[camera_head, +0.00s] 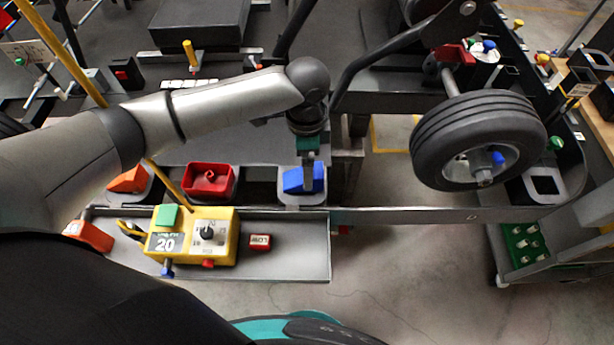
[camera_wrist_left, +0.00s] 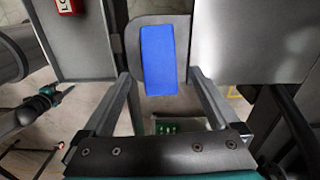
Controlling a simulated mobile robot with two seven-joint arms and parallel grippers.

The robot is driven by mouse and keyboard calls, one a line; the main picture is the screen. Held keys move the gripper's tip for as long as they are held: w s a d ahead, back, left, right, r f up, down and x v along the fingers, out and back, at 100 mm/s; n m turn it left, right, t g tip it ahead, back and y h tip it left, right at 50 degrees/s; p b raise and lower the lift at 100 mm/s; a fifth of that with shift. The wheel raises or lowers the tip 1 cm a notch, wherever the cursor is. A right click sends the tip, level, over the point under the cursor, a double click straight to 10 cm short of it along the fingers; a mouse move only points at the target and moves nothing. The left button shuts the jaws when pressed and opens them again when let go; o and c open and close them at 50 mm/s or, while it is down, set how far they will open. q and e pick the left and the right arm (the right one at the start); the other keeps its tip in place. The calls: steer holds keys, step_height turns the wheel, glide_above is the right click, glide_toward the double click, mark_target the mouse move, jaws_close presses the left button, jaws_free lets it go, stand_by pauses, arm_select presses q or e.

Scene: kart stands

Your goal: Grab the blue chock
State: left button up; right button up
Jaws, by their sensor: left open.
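The blue chock (camera_head: 294,180) sits in a grey holder (camera_head: 303,200) at the right end of the grey shelf. My left gripper (camera_head: 309,178) reaches down over it from above, and its near finger hides part of the chock. In the left wrist view the blue chock (camera_wrist_left: 158,60) lies just beyond and between the two spread fingers (camera_wrist_left: 158,82), nearer the left one. The jaws are open and no contact with the chock is visible. My right gripper is not in view.
An orange chock (camera_head: 128,180) and a red tray (camera_head: 210,181) stand left of the blue chock. A yellow control box (camera_head: 190,240) and a small red block (camera_head: 260,242) lie on the lower shelf. A black wheel (camera_head: 478,140) hangs to the right.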

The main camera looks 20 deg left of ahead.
arm_select(q)
step_height(320, 180, down, 4)
steer(key=shift+f+b, duration=0.25)
steer(key=shift+b, duration=0.05)
steer(key=shift+c, duration=0.2)
steer(key=shift+r, duration=0.1)
jaws_close()
stand_by(0.4)
